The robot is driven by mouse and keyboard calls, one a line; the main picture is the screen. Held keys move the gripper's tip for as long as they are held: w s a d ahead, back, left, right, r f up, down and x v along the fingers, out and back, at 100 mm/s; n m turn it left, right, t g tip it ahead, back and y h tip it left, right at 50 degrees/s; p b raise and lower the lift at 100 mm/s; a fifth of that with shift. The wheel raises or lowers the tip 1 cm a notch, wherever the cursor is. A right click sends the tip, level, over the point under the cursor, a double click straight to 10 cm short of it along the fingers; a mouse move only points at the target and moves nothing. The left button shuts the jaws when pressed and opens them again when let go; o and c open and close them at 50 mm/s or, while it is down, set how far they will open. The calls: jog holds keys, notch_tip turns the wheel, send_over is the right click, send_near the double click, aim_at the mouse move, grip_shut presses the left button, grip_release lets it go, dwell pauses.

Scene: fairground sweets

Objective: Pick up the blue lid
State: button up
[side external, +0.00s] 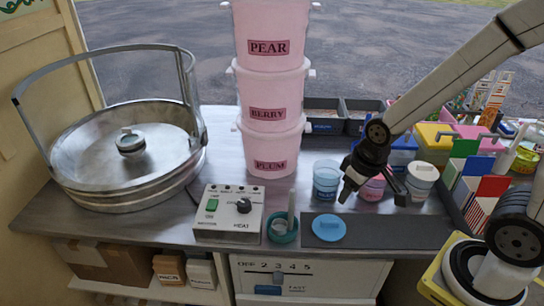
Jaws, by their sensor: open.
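The blue lid (329,228) is a flat round disc lying on a dark grey mat (405,234) near the front of the counter. My gripper (372,200) hangs above the counter to the upper right of the lid, with its two dark fingers apart and nothing between them. It is apart from the lid. Behind it, the gripper partly covers a small tub with pink contents (372,188).
A blue tub (326,180) stands just behind the lid, and a white tub (420,181) stands right of the gripper. A teal bowl (283,232) and control box (229,214) are left. Stacked pink buckets (270,85) rise behind. The mat's right part is clear.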

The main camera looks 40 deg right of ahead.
jog(key=f+n, duration=0.1)
jog(key=n+g, duration=0.3)
jog(key=n, duration=0.5)
send_over(330, 222)
jog(key=shift+f, duration=3.1)
jog(key=shift+f, duration=0.1)
jog(key=shift+f, duration=1.2)
jog(key=shift+f, duration=0.15)
jog(key=shift+f, duration=2.45)
